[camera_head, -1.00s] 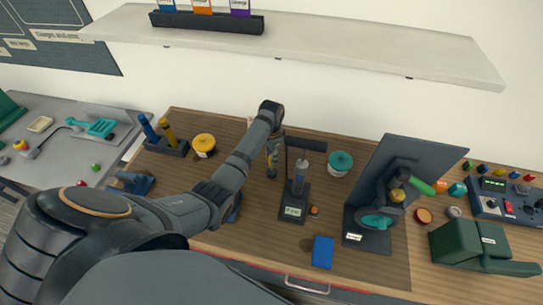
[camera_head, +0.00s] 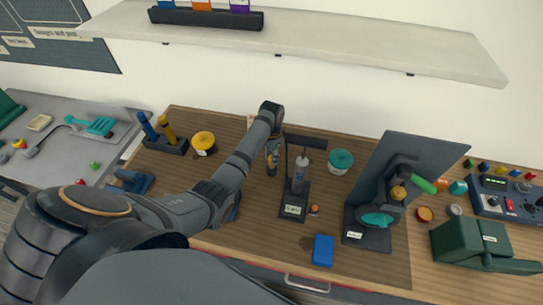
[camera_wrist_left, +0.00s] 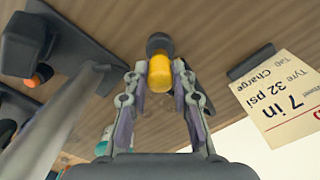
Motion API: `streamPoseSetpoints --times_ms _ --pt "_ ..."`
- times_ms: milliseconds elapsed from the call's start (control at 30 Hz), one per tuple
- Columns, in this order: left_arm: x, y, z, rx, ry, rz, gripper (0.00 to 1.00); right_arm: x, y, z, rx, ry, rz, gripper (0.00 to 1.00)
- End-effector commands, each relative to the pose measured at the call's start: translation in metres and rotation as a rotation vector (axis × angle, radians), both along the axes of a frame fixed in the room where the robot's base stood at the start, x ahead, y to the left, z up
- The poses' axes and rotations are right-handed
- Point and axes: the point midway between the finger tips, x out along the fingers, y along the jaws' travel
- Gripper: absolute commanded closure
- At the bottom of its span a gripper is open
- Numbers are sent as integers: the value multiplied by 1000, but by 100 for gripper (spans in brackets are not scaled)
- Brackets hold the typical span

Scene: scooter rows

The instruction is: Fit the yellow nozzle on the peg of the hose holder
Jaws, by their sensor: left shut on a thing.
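My left gripper (camera_wrist_left: 160,80) is shut on the yellow nozzle (camera_wrist_left: 160,74), which sits between its fingertips in the left wrist view. A dark rounded part (camera_wrist_left: 160,43) shows at its far end; I cannot tell whether it belongs to the nozzle or to something beyond. In the head view my left gripper (camera_head: 272,158) is above the bench, just left of a dark upright stand (camera_head: 293,211), with the nozzle a small yellow spot (camera_head: 271,169) there. I cannot tell for sure which stand is the hose holder, and no free peg shows clearly. My right gripper is out of view.
A tyre card (camera_wrist_left: 280,98) stands close to the gripper. A teal-lidded pot (camera_head: 340,161), a yellow-lidded pot (camera_head: 203,143) and a blue box (camera_head: 323,250) are on the bench (camera_head: 235,240). A dark panel stand (camera_head: 429,156) is to the right. A shelf (camera_head: 330,48) hangs above.

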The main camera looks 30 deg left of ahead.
Motion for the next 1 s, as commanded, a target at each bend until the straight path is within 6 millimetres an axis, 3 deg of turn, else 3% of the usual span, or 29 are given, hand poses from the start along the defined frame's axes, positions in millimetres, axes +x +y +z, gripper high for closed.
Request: streamPoseSetpoints --times_ms 733,767,933,1000 --pt "0 0 -12 0 0 0 100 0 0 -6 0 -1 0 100" --pt "0 0 -12 0 0 0 71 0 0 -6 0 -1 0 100" --pt "0 0 -12 0 0 0 49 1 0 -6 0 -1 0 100" --pt "0 0 -12 0 0 0 49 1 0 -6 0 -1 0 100"
